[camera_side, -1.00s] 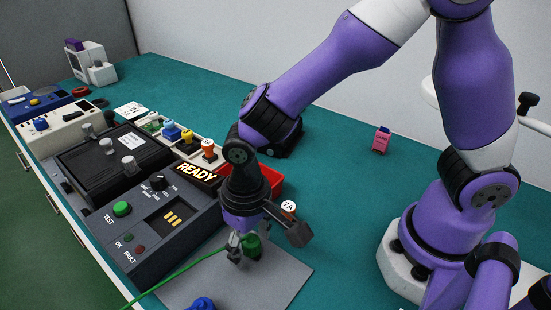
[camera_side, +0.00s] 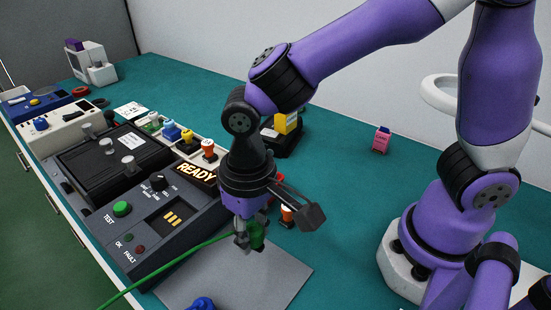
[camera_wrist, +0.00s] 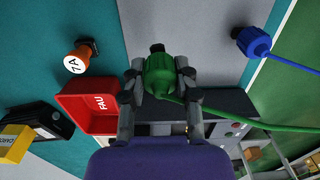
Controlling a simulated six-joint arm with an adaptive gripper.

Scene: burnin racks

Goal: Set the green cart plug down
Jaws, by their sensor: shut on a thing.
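The green cart plug (camera_side: 259,235) has a green cable (camera_side: 180,257) trailing to the lower left. My gripper (camera_side: 249,240) points down over the grey mat (camera_side: 240,288) and is shut on the plug. In the wrist view the green plug (camera_wrist: 160,78) sits between the two fingers of my gripper (camera_wrist: 159,75), its dark end pointing toward the top of the picture. The plug appears held above the mat, but I cannot tell how large the gap is.
A blue plug (camera_side: 203,303) lies on the mat; it also shows in the wrist view (camera_wrist: 253,40). The grey test station (camera_side: 150,225) with a lit READY sign is left of my gripper. The mat's middle is clear.

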